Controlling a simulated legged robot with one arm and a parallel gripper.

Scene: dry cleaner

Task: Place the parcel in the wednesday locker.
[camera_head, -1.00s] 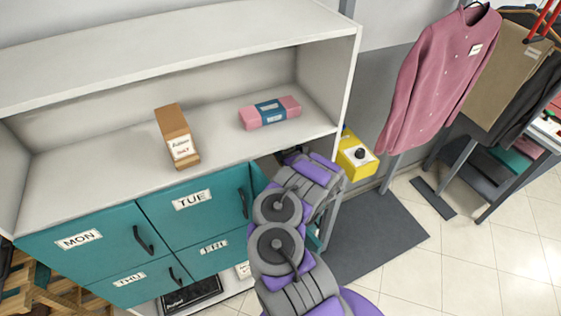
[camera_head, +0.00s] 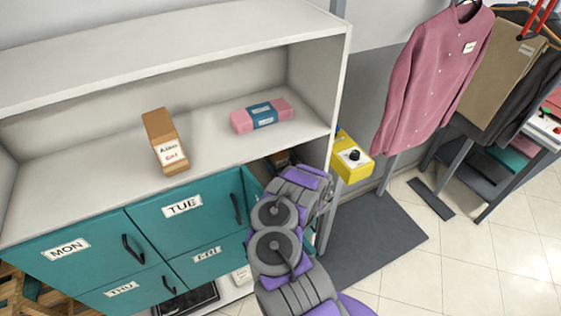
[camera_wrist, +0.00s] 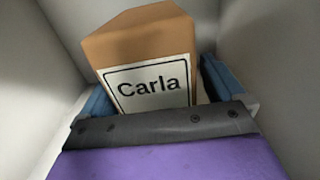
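An orange-brown parcel (camera_wrist: 137,43) with a white label reading "Carla" stands between the two blue fingers of my gripper (camera_wrist: 160,95) in the wrist view. The fingers sit close against both its sides, and it looks held. Pale walls surround it. In the head view my arm reaches into an open compartment right of the TUE locker (camera_head: 183,232).
MON (camera_head: 60,275), THU and FRI (camera_head: 207,276) lockers are closed. On the shelf above lie a brown box (camera_head: 157,125) and a pink box with a blue band (camera_head: 241,123). A yellow box (camera_head: 345,165) stands beside the cabinet's right side panel.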

